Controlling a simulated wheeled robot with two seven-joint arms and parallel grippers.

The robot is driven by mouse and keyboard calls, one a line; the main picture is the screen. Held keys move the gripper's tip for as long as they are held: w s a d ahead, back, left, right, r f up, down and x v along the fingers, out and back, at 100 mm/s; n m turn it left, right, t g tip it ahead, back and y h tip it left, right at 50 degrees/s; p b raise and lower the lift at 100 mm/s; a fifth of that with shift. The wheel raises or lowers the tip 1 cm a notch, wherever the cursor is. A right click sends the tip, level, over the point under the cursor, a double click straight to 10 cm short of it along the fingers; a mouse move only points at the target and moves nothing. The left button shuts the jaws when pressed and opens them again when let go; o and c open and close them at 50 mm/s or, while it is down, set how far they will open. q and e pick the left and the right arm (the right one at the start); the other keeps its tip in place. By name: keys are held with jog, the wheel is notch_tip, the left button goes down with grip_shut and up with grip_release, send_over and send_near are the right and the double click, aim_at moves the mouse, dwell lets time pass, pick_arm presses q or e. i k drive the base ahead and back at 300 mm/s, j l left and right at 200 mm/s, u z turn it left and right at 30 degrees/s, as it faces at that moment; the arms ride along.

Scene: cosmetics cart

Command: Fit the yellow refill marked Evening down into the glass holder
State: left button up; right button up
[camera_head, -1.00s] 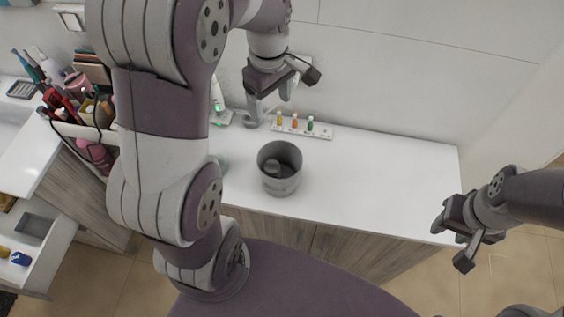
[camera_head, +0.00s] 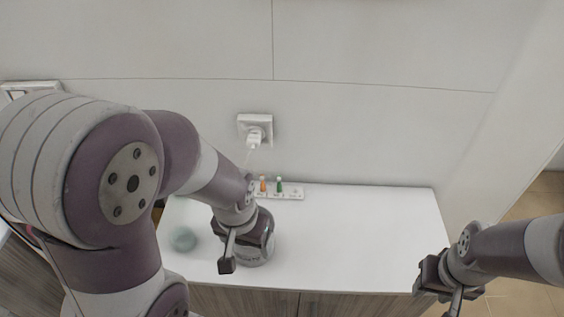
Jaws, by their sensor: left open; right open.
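My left gripper (camera_head: 246,246) is open and points down at the dark grey pot, covering much of it. I see nothing held in it. The yellow refill marked Evening is not visible; my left arm covers the left part of the white labelled strip (camera_head: 292,194). An orange refill (camera_head: 263,185) and a green refill (camera_head: 279,186) stand upright on that strip. A greenish, see-through rounded vessel (camera_head: 183,239), which looks like the glass holder, stands on the counter left of the gripper. My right gripper (camera_head: 438,291) is open and empty at the counter's front right corner.
The dark grey pot (camera_head: 263,250) stands near the counter's front edge, partly hidden by my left gripper. A white wall socket with a plug (camera_head: 254,132) is above the strip. The right half of the white counter (camera_head: 360,235) is clear.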

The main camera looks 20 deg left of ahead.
aim_at(182, 239)
jog(key=u, duration=3.4)
jog(key=i+z, duration=0.25)
jog(key=i, duration=0.25)
jog(key=i+j+z, duration=0.2)
jog(key=i, duration=0.25)
